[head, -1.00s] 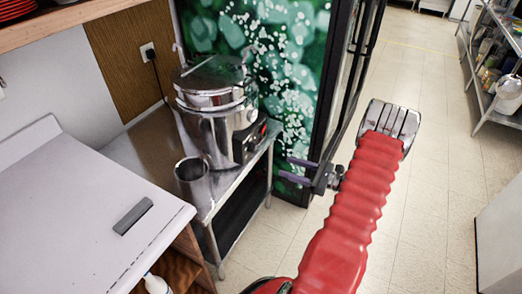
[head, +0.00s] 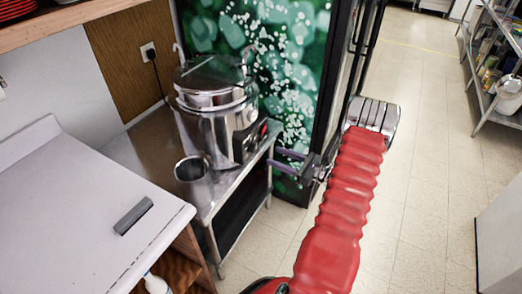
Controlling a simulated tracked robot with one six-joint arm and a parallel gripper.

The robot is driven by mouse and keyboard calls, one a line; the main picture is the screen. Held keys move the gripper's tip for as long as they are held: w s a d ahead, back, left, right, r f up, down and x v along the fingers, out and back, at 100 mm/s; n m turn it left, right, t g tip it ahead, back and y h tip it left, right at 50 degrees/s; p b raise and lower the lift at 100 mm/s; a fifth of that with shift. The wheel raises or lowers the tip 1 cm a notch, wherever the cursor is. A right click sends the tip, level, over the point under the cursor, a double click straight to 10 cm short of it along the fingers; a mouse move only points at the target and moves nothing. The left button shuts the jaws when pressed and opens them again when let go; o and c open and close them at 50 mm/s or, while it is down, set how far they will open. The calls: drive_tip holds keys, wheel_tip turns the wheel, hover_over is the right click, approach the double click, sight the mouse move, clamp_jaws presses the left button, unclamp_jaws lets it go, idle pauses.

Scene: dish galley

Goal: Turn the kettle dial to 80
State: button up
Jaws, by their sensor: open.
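The kettle (head: 210,125) is a large shiny steel pot with a lid. It stands upright on a steel side table (head: 150,135). A dark control panel (head: 250,140) with a small red light is on its right side. The dial on this panel is too small and oblique for me to read its setting. My gripper (head: 276,157) is open and empty, with two thin purplish fingers one above the other, pointing left. It is just right of the panel, near the table's right edge. I see a small gap, but cannot judge the depth or any contact.
A white counter (head: 80,215) with a grey block (head: 133,216) is at left. A green patterned panel (head: 285,70) stands behind. Open tiled floor (head: 430,150) lies to the right.

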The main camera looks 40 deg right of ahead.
sight(256, 148)
drive_tip(key=x, duration=0.8)
drive_tip(key=shift+w+f, duration=0.1)
drive_tip(key=shift+w, duration=0.1)
drive_tip(key=shift+c, duration=0.7)
drive_tip(key=c, duration=0.9)
